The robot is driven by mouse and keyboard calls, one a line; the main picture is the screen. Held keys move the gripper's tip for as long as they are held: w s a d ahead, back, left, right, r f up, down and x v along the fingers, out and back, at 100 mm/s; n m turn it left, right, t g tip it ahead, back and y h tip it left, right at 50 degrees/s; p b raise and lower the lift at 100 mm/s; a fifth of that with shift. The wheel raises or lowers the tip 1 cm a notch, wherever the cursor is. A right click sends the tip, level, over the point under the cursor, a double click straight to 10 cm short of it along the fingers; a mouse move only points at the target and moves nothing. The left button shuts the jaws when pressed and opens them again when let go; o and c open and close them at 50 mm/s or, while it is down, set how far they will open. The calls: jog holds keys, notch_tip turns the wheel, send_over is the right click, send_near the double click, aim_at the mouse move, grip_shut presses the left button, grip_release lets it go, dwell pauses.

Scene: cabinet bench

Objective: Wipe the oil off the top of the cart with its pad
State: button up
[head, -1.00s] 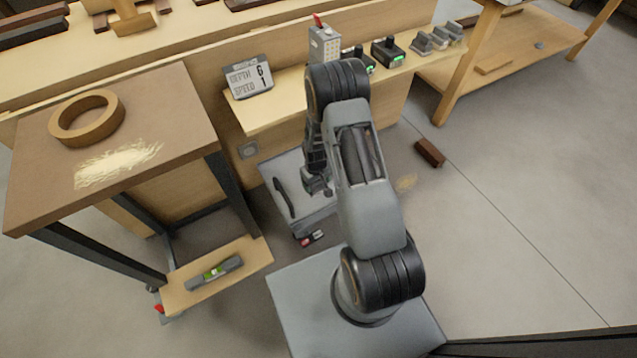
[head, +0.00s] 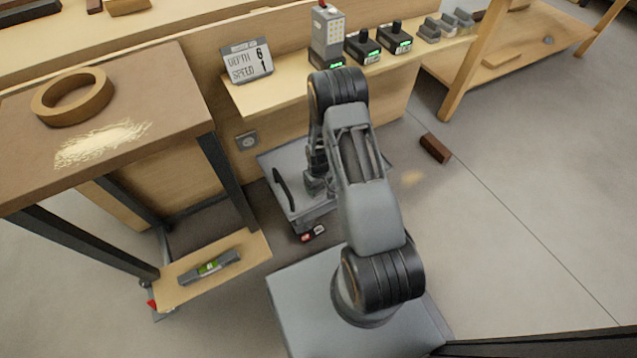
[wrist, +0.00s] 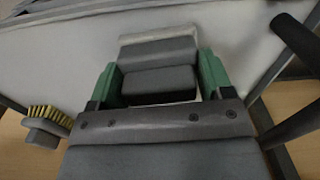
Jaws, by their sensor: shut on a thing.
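The low cart (head: 300,205) has a light grey top and a dark bar handle (head: 283,190) at its left. Its top also shows in the wrist view (wrist: 55,70), with a dark bar at the upper right. My gripper (wrist: 158,84) has green fingers, shut on the pad (wrist: 160,52), a grey block with a pale base. The pad is over the cart's top; I cannot tell whether it touches. In the head view my gripper (head: 317,184) is low over the cart, partly hidden by my arm. I cannot make out oil on the visible part of the top.
A brush (wrist: 46,125) with yellow bristles shows at the lower left of the wrist view. A brown table (head: 165,90) with a wooden ring (head: 72,108) and pale scatter stands at left. A bench with chargers (head: 362,48) is behind. A dark brick (head: 435,148) lies on the floor at right.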

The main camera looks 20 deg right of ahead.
jog(key=d, duration=0.2)
jog(key=shift+w+d+f, duration=0.1)
jog(key=shift+d, duration=0.95)
jog(key=a, duration=0.4)
jog(key=shift+a+r+p, duration=0.15)
jog(key=shift+r+p, duration=0.3)
notch_tip(320, 180, up, 2)
jog(key=shift+r+p, duration=0.1)
jog(key=shift+p, duration=0.25)
jog(key=shift+r+p, duration=2.05)
jog(key=shift+r, duration=0.6)
